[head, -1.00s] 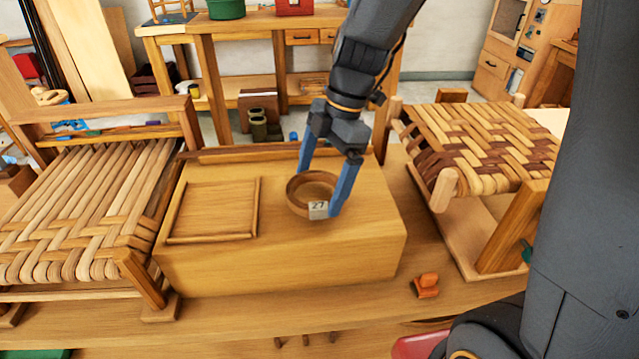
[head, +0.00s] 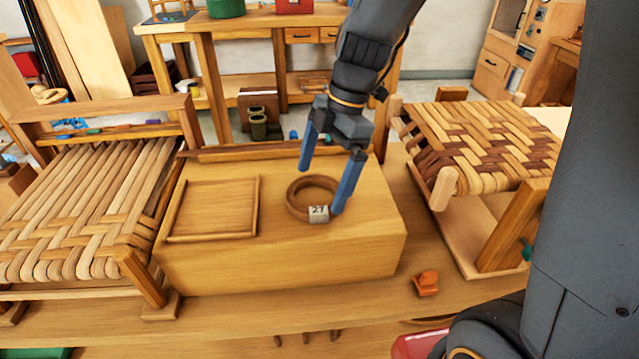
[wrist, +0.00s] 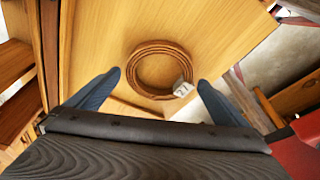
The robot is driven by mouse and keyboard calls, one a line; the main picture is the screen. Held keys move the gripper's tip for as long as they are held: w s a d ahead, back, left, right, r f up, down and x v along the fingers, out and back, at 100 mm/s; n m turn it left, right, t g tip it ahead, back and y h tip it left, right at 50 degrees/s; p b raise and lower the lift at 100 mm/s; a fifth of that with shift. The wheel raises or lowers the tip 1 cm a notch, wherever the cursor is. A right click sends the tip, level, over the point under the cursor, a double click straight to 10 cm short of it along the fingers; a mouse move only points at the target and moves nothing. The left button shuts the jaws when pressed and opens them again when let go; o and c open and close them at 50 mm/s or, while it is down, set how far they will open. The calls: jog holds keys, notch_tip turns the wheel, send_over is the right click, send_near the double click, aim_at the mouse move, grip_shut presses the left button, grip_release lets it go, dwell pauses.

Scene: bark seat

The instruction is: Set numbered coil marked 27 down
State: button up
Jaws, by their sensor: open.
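The numbered coil (head: 296,205), a brown ring with a pale tag reading 27 (head: 318,214), lies flat on the right part of the wooden box top (head: 360,225). In the wrist view the coil (wrist: 135,75) shows whole, with its tag (wrist: 182,89) at its lower right. My gripper (head: 320,191) is open, its blue fingers apart above the coil. In the wrist view the fingertips of my gripper (wrist: 159,79) stand on either side of the coil, with visible gaps between them and it. Nothing is held.
A shallow framed square recess (head: 213,210) is empty on the box's left part. A woven seat frame (head: 85,215) stands left, another woven seat (head: 480,145) right. A small orange object (head: 426,284) lies on the bench at front right.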

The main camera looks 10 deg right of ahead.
jog(key=v, duration=1)
jog(key=shift+b, duration=0.4)
jog(key=shift+r, duration=0.1)
